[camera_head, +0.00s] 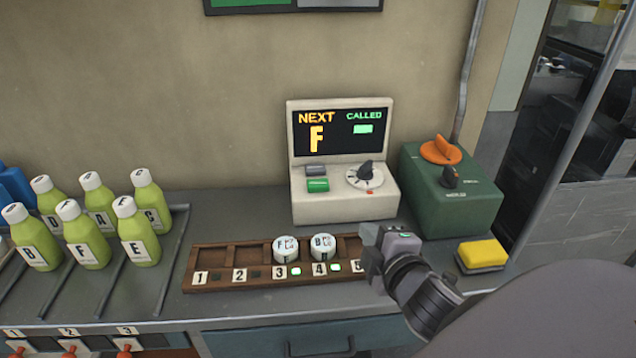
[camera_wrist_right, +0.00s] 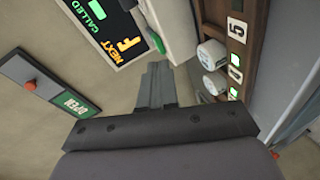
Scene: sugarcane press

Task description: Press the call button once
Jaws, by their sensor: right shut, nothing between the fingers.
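A white console (camera_head: 345,205) stands against the wall, its screen (camera_head: 342,133) reading NEXT F and CALLED with a green dash. On its front left are a grey button (camera_head: 315,170) and a green button (camera_head: 317,185); I cannot read which is the call button. A dial with a black knob (camera_head: 366,171) is to their right. My right gripper (camera_head: 371,255) is shut and empty, at the right end of the wooden rack, in front of the console and apart from the buttons. In the right wrist view its closed fingers (camera_wrist_right: 157,75) point toward the console's green button (camera_wrist_right: 157,42). My left gripper is not in view.
The wooden rack (camera_head: 215,254) holds two white-lidded cups (camera_head: 285,249) at slots 3 and 4, with green lights lit there. Several lettered green bottles (camera_head: 87,245) stand at left. A green box (camera_head: 450,198) with an orange knob (camera_head: 440,150) and a yellow sponge (camera_head: 482,253) are at right.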

